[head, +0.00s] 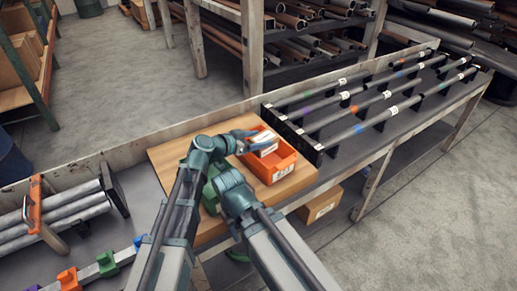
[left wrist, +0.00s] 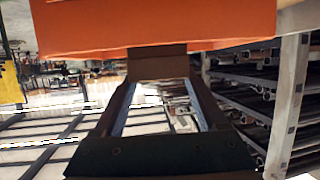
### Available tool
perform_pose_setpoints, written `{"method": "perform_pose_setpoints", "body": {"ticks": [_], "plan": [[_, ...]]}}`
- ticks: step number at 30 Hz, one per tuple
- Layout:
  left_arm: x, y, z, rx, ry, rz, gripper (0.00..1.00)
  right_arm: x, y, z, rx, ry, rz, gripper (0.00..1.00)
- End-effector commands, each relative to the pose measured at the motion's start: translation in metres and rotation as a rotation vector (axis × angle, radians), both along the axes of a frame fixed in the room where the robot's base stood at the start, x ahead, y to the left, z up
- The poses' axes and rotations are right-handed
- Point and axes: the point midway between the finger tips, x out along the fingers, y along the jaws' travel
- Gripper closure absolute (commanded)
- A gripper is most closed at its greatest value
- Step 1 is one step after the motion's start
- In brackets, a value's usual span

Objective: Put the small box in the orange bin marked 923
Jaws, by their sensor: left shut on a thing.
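The orange bin (head: 289,160) sits on the wooden board, with a white label on its front that is too small to read surely. The small box (head: 267,148), pale on top, is at the bin's opening, over its left part. My left gripper (head: 252,139) is shut on the small box; I cannot tell whether the box touches the bin floor. In the left wrist view, the orange bin (left wrist: 150,25) fills the top and a brown face of the small box (left wrist: 157,63) shows between the fingertips. My right arm reaches in beside the left; its gripper is hidden.
The wooden board (head: 175,160) lies on the workbench. To its right, a dark rack (head: 330,135) holds several pipes with coloured bands. Grey pipes (head: 60,220) lie at left. A cardboard box (head: 320,206) is on the shelf below. Shelving stands behind.

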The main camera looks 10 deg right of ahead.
Motion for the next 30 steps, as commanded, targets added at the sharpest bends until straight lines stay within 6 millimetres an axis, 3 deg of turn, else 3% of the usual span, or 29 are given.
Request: {"method": "perform_pose_setpoints", "body": {"ticks": [1,6,30], "plan": [[0.0,0.0,-0.012,-0.001,0.0,0.0,1.0,0.0,0.0,-0.012,0.0,0.0,0.0,0.5],[0.0,0.0,-0.03,-0.001,0.0,0.0,1.0,0.0,0.0,-0.03,0.0,0.0,0.0,0.5],[0.0,0.0,-0.04,-0.001,0.0,0.0,1.0,0.0,0.0,-0.04,0.0,0.0,0.0,0.5]]}}
